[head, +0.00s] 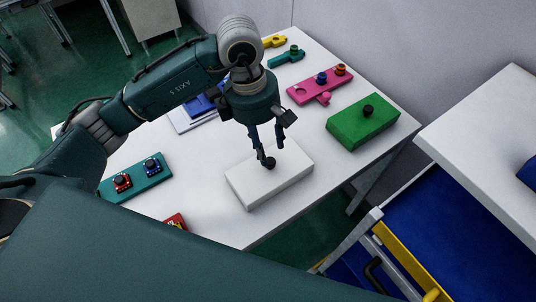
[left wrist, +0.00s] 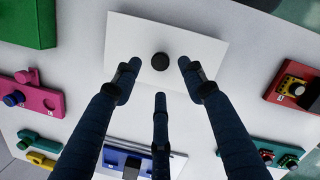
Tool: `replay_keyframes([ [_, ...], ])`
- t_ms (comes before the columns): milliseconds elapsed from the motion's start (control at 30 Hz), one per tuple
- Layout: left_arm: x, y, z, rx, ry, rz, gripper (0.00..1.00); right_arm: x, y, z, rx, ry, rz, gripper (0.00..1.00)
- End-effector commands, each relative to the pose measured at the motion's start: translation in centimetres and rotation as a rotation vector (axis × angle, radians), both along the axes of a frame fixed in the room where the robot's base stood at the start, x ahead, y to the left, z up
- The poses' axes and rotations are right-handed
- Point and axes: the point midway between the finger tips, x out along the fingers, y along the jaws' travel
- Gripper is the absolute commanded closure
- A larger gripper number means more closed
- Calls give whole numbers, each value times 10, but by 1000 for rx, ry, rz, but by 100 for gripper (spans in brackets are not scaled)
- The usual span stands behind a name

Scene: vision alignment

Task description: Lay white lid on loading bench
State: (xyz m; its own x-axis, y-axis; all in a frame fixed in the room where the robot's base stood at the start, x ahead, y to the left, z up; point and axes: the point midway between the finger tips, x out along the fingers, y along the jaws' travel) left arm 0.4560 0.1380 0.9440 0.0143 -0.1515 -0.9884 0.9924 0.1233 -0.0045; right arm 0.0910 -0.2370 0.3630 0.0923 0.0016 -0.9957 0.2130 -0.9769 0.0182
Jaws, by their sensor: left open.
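The white lid (head: 262,185) is a thick white slab with a black knob on top, lying flat on the white table (head: 225,222). In the left wrist view the lid (left wrist: 120,38) and its round black knob (left wrist: 160,61) show just beyond the fingertips. My left gripper (head: 269,157) points down over the lid, open, its three fingers (left wrist: 159,75) spread about the knob without visibly closing on it. In the head view the fingers partly hide the knob. The frames do not show for certain which surface is the loading bench. My right gripper is not in view.
A red part (head: 175,221) sits near the front edge. A blue-drawered cabinet (head: 480,130) stands to the right.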

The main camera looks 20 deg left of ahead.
Motion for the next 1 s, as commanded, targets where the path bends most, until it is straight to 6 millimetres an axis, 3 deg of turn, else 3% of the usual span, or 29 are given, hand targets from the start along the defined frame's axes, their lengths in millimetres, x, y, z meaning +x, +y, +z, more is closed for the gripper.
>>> replay_keyframes([
  [200,0,7,43,1,-4,0,58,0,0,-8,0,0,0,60],
  [400,-1,10,64,0,-1,1,58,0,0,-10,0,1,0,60],
  [1000,-1,11,67,1,1,0,58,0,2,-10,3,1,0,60],
])
